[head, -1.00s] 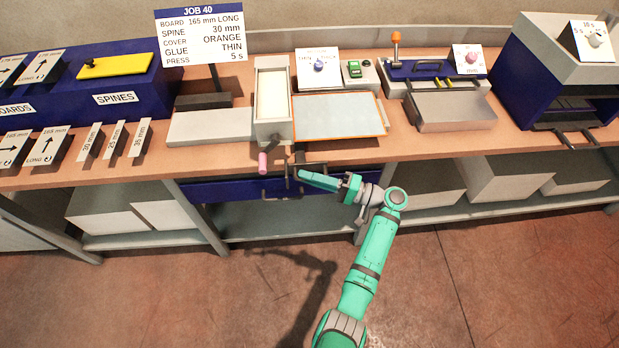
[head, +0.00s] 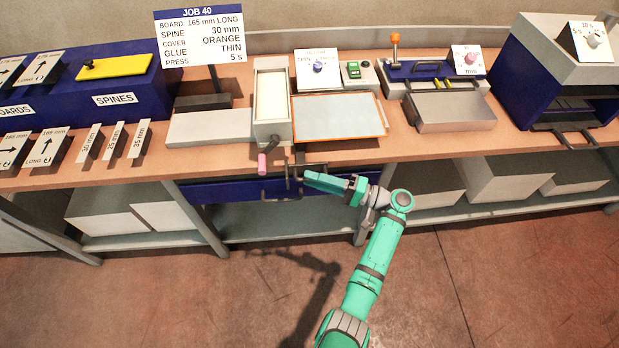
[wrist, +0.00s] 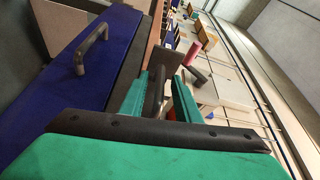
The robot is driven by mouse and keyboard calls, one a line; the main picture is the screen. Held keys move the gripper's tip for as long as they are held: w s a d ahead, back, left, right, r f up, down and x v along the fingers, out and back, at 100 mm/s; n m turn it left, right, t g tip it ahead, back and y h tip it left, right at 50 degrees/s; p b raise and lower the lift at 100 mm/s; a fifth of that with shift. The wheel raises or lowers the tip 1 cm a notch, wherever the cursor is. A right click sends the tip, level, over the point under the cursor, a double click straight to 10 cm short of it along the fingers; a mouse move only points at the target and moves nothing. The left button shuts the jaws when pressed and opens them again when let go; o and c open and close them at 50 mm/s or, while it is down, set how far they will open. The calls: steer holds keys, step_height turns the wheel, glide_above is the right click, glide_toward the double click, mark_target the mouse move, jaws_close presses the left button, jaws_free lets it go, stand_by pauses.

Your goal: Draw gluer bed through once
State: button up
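The gluer (head: 272,126) is a pale grey box with a cream top and a pink-gripped crank (head: 263,163) at its front; the pink grip also shows in the wrist view (wrist: 193,52). Right of it lies a flat pale blue-grey panel with an orange edge (head: 338,116). A dark handle (head: 299,155) stands at the bench front edge beside the crank. My gripper (head: 304,177) is just below this handle. In the wrist view a dark curved bar (wrist: 155,92) lies between its green fingers (wrist: 162,95), with a gap on the right side. Contact cannot be told.
A blue drawer (head: 225,190) with a dark handle sits under the bench; its front fills the left of the wrist view (wrist: 75,85). A grey plate (head: 210,126) lies left of the gluer. A dial sign (head: 319,70) and a green-button box (head: 356,74) stand behind the panel.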

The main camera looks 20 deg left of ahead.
steer(key=d, duration=0.9)
steer(key=shift+w+f, duration=0.35)
